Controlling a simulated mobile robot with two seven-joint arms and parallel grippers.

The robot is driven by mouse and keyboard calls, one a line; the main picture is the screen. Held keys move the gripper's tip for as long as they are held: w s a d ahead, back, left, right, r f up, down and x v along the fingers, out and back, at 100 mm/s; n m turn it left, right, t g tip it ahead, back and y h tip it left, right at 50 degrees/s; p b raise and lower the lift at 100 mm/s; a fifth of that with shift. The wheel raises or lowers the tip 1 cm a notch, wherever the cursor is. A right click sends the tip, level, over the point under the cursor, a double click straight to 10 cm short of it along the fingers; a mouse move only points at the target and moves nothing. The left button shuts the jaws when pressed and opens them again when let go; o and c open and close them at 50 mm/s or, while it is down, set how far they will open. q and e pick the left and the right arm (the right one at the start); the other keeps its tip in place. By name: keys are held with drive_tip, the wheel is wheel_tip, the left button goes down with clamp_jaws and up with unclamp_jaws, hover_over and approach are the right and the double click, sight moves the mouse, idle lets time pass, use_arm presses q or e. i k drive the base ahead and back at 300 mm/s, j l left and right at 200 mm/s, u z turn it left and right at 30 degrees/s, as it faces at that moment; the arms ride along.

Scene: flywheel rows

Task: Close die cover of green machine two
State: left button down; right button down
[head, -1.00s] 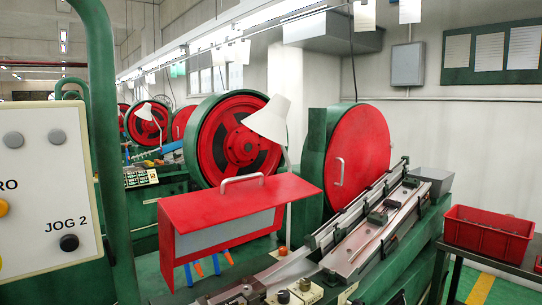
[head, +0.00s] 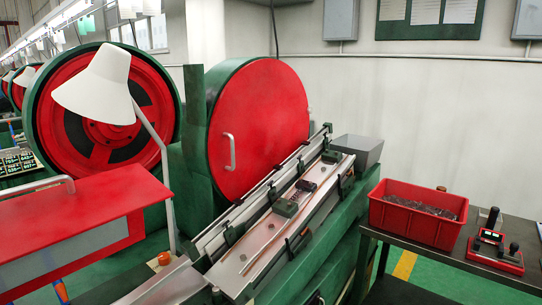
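A green machine with a red flywheel (head: 100,115) stands at the left, and a second round red cover with a metal handle (head: 258,128) stands in a green housing at the centre. A red box-shaped cover (head: 75,222) with a grey front panel and a bar handle on top is at the lower left, cut by the picture edge. I cannot tell which of these is the die cover of machine two, nor whether the box-shaped cover is raised or lowered. Neither of my grippers is in view.
A sloping metal feed track (head: 280,215) runs past the round cover. A white lamp (head: 100,88) hangs before the flywheel. On a dark side table (head: 425,258) are a red bin (head: 415,210) of small metal parts and a red-black device (head: 496,250). Green floor shows at the lower right.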

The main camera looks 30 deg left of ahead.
sight(47, 235)
drive_tip(key=i+z, duration=0.2)
drive_tip(key=i, duration=0.3)
drive_tip(key=i+j+z, duration=0.1)
drive_tip(key=i+z, duration=0.15)
drive_tip(key=i, duration=0.2)
drive_tip(key=z, duration=7.05)
